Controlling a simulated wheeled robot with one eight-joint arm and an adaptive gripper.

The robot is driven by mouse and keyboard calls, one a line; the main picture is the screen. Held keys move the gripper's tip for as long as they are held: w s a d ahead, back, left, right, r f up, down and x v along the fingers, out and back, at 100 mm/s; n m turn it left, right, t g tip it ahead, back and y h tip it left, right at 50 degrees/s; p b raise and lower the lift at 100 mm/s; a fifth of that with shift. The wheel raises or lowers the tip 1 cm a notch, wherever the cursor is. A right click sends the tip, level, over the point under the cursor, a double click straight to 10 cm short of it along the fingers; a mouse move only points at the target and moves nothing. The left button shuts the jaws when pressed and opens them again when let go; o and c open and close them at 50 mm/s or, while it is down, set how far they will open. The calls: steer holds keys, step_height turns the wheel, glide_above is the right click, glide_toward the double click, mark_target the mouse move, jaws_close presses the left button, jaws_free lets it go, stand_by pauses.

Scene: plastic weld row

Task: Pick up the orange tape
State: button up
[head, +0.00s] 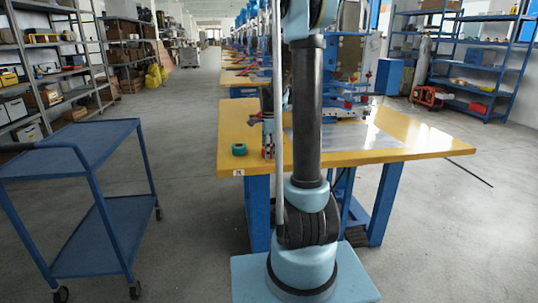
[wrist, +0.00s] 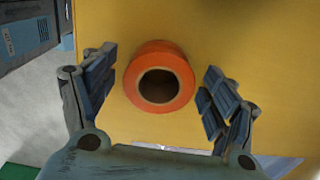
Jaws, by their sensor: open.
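The orange tape (wrist: 183,93) is a roll with a dark round hole, lying flat on the yellow table top (wrist: 225,45) in the wrist view. My gripper (wrist: 160,88) is open, with one finger to the left of the roll and one to the right. Gaps show between the roll and both fingers, and nothing is held. In the head view my gripper (head: 268,147) is over the left part of the table, partly behind my arm. I cannot clearly make out the orange tape there.
A green tape roll (head: 239,149) lies near the table's front left edge, left of my gripper. A clear or metal sheet (head: 350,135) covers the table's middle. A blue cart (head: 75,145) stands left; shelves line both sides.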

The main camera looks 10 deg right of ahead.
steer(key=c, duration=1.2)
